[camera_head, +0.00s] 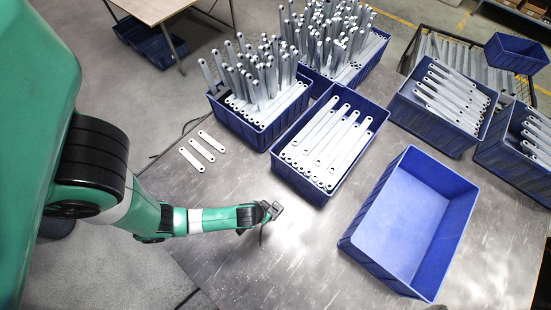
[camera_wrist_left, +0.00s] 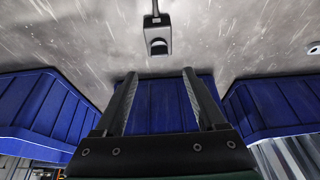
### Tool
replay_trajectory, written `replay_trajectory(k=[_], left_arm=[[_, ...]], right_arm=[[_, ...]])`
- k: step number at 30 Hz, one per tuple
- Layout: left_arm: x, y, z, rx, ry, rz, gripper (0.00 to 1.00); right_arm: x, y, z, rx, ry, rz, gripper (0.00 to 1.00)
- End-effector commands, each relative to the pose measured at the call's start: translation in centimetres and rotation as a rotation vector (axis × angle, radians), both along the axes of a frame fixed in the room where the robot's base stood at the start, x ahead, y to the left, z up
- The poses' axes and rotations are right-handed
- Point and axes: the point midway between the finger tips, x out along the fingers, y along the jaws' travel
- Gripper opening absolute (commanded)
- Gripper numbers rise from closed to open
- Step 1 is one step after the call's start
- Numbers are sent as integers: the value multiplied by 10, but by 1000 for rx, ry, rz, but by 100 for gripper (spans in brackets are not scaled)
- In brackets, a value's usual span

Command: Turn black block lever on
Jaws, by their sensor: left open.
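A small dark block (camera_wrist_left: 157,36) lies on the metal table in the left wrist view, with a thin cable or rod at its top end. A rounded light-and-dark part shows on its near end; I cannot tell the lever's position. In the head view a small dark grey block (camera_head: 277,209) shows at the tip of my left arm, partly covered by it. My left gripper (camera_head: 266,208) is low over the table there. In the left wrist view its two fingers (camera_wrist_left: 161,88) are spread with nothing between them, pointing toward the block. My right gripper is not in view.
An empty blue crate (camera_head: 419,285) stands at right on the table (camera_head: 250,270). Blue crates of galvanized brackets (camera_head: 325,140) stand behind. Three loose brackets (camera_head: 202,146) lie at left of them. The table front is clear. Blue crate walls (camera_wrist_left: 275,105) show in the wrist view.

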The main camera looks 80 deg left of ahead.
Motion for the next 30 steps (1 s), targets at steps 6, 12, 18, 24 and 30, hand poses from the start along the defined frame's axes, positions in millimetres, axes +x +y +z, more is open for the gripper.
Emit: replay_trajectory(k=[6,12,18,24,30], left_arm=[[15,12,-50,-1,0,2,72],[27,21,-84,0,-2,1,72],[31,24,-93,-1,-3,-2,72],[31,25,-92,0,-2,-2,72],[31,24,-92,0,-2,-2,38]], right_arm=[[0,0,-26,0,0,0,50],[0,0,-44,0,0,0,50],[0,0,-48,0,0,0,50],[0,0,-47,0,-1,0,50],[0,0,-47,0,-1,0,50]])
